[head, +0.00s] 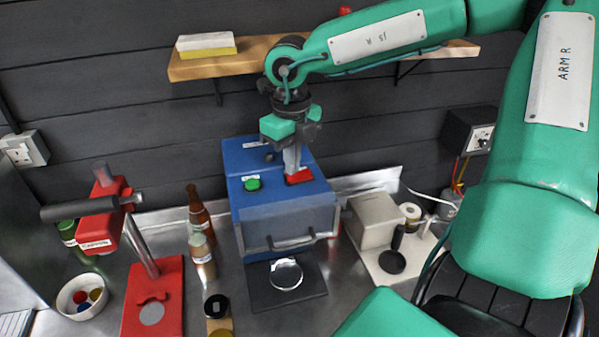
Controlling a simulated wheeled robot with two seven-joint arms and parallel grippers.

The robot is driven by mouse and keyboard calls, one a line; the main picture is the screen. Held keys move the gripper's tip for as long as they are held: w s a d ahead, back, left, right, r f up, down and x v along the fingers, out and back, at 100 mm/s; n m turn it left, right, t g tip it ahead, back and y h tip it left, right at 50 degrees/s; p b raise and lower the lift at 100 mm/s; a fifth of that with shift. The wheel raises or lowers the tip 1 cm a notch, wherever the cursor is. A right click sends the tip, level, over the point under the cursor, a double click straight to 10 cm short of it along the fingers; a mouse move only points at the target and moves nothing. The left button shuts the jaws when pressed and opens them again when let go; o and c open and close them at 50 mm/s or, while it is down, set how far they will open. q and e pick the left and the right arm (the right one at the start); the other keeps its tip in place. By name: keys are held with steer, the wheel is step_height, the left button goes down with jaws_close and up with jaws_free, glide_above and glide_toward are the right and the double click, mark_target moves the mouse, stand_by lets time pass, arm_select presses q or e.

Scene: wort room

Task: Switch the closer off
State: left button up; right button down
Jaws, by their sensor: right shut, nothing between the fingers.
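The closer looks to be the blue box-shaped machine (285,218) in the middle of the steel counter. A green button (252,184) sits at the left of its top and a red button (300,177) at the right, each beside a small white label. My right gripper (293,170) points straight down, shut and empty, with its fingertips at the red button. I cannot tell whether they touch or press it. The fingers hide part of the red button. My left gripper is out of view.
A red capping stand (155,300) with a long dark lever, brown bottles (199,215) and a bowl of caps (80,297) stand left of the machine. A cream device (374,222) stands right. A wooden shelf (215,66) hangs behind my arm.

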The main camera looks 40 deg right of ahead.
step_height(320, 180, up, 6)
steer(key=p, duration=0.2)
stand_by(0.4)
stand_by(0.5)
